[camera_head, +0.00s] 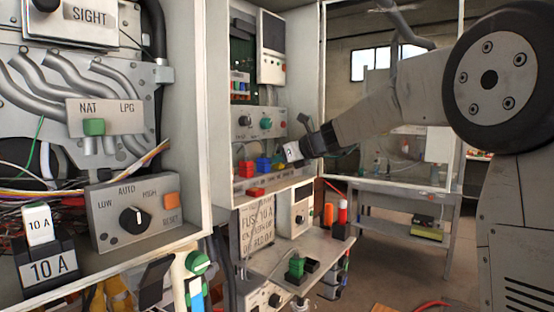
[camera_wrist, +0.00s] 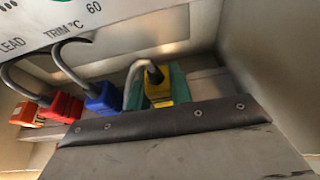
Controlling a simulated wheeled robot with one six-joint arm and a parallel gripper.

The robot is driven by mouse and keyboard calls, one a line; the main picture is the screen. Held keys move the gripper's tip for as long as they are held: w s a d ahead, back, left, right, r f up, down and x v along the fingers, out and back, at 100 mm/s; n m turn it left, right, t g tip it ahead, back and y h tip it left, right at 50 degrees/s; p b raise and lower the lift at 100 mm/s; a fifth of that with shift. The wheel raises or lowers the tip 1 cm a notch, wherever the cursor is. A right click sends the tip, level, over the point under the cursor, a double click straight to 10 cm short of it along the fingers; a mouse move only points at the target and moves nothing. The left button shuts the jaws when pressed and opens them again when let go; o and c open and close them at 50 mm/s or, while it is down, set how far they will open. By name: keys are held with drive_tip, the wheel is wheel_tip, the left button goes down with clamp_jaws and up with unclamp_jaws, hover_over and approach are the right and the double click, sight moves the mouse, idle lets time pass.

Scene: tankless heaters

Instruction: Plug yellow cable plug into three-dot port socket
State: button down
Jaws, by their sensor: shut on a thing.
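The yellow plug (camera_wrist: 157,88) shows in the wrist view with a grey cable looping from its top. Teal-green surfaces show on both sides of it; I cannot tell whether they are a socket or another part. My gripper (camera_head: 294,151) reaches in from the right to the cabinet's lower ledge in the head view. It is shut on the yellow plug, with the fingertips largely hidden behind its dark-edged body in the wrist view. Whether the plug is seated is hidden. I cannot make out the three-dot port socket.
Left of the yellow plug stand a blue plug (camera_wrist: 102,97), a red plug (camera_wrist: 62,107) and an orange plug (camera_wrist: 27,115), each close to the panel. The cabinet wall (camera_wrist: 270,60) is near on the right. A shelf (camera_head: 320,250) with a green block (camera_head: 297,267) lies below.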

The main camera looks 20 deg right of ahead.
drive_tip(key=c, duration=1.2)
unclamp_jaws()
drive_tip(key=shift+o, duration=0.2)
drive_tip(key=v, duration=0.7)
drive_tip(key=shift+s+d+r, duration=0.1)
drive_tip(key=shift+s+d, duration=0.1)
drive_tip(key=shift+s, duration=0.1)
